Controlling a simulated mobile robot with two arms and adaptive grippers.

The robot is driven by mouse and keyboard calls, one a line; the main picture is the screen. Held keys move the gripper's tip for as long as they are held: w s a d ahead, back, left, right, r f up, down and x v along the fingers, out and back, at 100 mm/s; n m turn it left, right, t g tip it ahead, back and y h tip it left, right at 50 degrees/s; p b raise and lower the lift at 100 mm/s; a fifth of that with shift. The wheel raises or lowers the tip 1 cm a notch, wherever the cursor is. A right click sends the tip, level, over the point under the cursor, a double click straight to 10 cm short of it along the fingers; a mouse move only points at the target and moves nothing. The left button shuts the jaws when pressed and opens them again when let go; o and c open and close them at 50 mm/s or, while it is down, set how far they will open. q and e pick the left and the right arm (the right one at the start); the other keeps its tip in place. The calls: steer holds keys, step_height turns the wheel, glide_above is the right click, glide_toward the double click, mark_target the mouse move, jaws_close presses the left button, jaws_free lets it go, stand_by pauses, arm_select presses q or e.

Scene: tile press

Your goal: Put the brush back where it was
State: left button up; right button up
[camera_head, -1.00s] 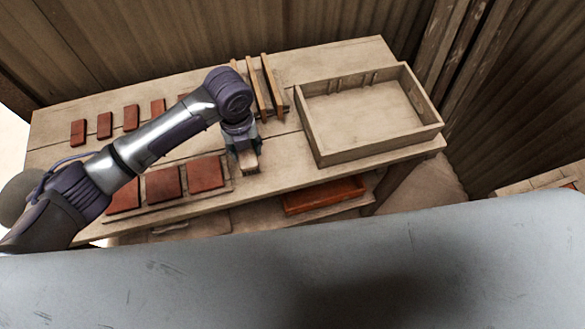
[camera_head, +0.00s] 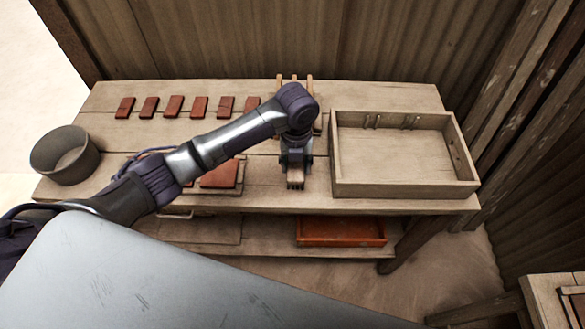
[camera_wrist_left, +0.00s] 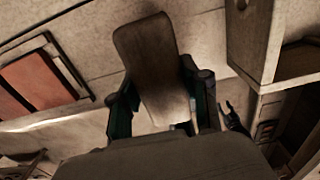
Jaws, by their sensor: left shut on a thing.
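My left gripper (camera_head: 296,166) is shut on the brush, a pale wooden block (camera_head: 295,182) that sticks out below the fingers in the head view. In the left wrist view the brush (camera_wrist_left: 152,60) shows as a long, rounded wooden piece between the two fingers of the left gripper (camera_wrist_left: 160,115). It is over the workbench (camera_head: 265,190), between the board of red tiles and the wooden tray. I cannot tell whether the brush touches the bench top. My right gripper is not in view.
A wooden tray (camera_head: 400,187) stands to the right. Upright wooden slats (camera_head: 309,84) stand behind my arm. Red tiles (camera_head: 199,106) line the bench's back. A red tile (camera_head: 219,174) lies left of the gripper. A grey bucket (camera_head: 65,155) is at far left; an orange tray (camera_head: 341,232) sits below.

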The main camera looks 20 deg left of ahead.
mark_target(292, 170)
arm_select(q)
steer(key=shift+w+a+f, duration=0.35)
steer(key=shift+a+f, duration=0.15)
steer(key=shift+a, duration=0.1)
step_height(292, 170, down, 3)
steer(key=shift+f+p, duration=0.1)
steer(key=shift+p, duration=0.5)
steer(key=shift+f, duration=0.4)
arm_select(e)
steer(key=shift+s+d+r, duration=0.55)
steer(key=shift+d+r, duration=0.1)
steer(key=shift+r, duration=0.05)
arm_select(q)
steer(key=shift+f, duration=0.15)
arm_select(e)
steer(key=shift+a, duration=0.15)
arm_select(q)
steer(key=o, duration=1.3)
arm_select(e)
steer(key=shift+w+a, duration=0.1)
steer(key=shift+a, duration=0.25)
